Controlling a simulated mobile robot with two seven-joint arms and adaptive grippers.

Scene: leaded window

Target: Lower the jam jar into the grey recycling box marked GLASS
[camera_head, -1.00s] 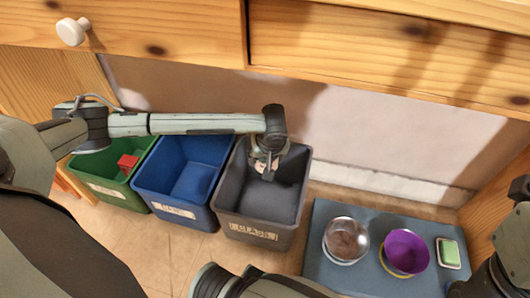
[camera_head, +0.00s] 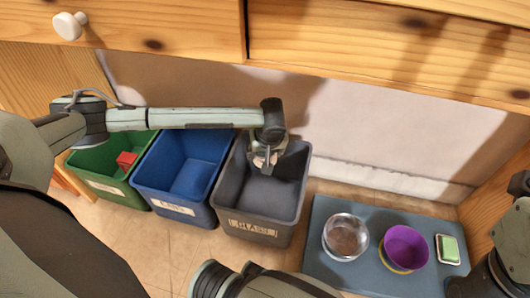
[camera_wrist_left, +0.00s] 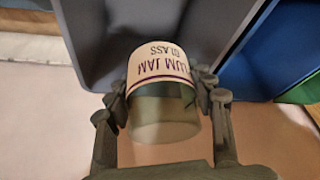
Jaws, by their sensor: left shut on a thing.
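The jam jar (camera_wrist_left: 162,92) shows large in the left wrist view, with a white label reading "LUM JAM" and "GLASS" and a clear greenish glass body. My left gripper (camera_head: 264,160) is shut on it, one finger on each side. In the head view the jar is mostly hidden by the gripper. The grey recycling box (camera_head: 258,230) has a label reading GLASS on its front. The gripper and jar are over the back part of its opening; I cannot tell exactly how deep the jar is. My right gripper is not clearly in view.
A blue box (camera_head: 176,210) and a green box (camera_head: 104,188) holding a red item (camera_head: 126,160) stand to the left. A blue-grey mat (camera_head: 318,262) at right carries a metal bowl (camera_head: 345,238), a purple bowl (camera_head: 406,247) and a green sponge (camera_head: 447,249). A wooden drawer front overhangs behind.

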